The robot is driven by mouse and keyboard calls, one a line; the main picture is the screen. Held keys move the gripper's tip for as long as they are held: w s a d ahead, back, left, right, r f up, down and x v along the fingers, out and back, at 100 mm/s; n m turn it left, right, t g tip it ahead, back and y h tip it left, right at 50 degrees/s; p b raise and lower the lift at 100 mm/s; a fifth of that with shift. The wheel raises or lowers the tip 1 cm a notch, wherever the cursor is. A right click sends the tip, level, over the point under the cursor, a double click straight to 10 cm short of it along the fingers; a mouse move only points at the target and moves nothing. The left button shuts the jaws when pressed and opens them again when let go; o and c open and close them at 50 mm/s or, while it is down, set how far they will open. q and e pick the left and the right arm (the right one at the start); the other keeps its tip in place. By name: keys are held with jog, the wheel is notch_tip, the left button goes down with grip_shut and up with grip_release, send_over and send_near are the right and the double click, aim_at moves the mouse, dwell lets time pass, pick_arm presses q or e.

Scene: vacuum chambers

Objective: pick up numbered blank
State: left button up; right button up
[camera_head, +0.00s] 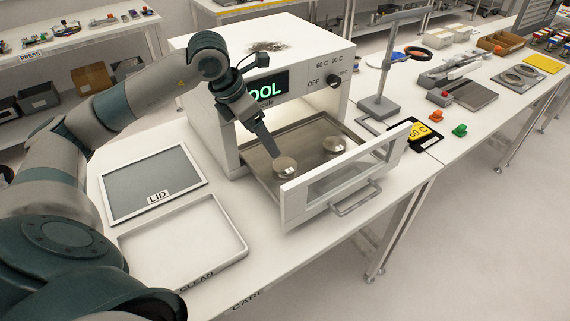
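Two round metal blanks stand on the pulled-out metal tray (306,134) of a white oven (222,118). The near blank (286,169) is at the left front and the other blank (334,146) is to its right and farther back. No number is readable on either. My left gripper (273,157) comes down over the tray, its fingertips at the upper left edge of the near blank. Whether it touches the blank, and whether its fingers are apart, is unclear. My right gripper is not in view.
The oven's glazed front (342,180) with its handle stands in front of the tray. A framed panel marked LID (152,182) and an empty white tray marked CLEAN (184,240) lie at left.

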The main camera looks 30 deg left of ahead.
pick_arm(q)
jog(key=p, duration=0.2)
send_near(284, 165)
jog(key=shift+w+f, duration=0.1)
jog(key=shift+f, duration=0.85)
jog(key=shift+w+f, duration=0.1)
jog(key=shift+f, duration=0.25)
jog(key=shift+w+d+f+p, duration=0.45)
jog(key=shift+f+p, duration=0.15)
jog(key=shift+p, duration=0.5)
jog(key=p+x, duration=0.1)
jog(key=x, duration=0.2)
jog(key=shift+r, duration=0.1)
jog(key=shift+w+f, duration=0.15)
jog(key=shift+f, duration=0.2)
jog(key=shift+c, duration=0.6)
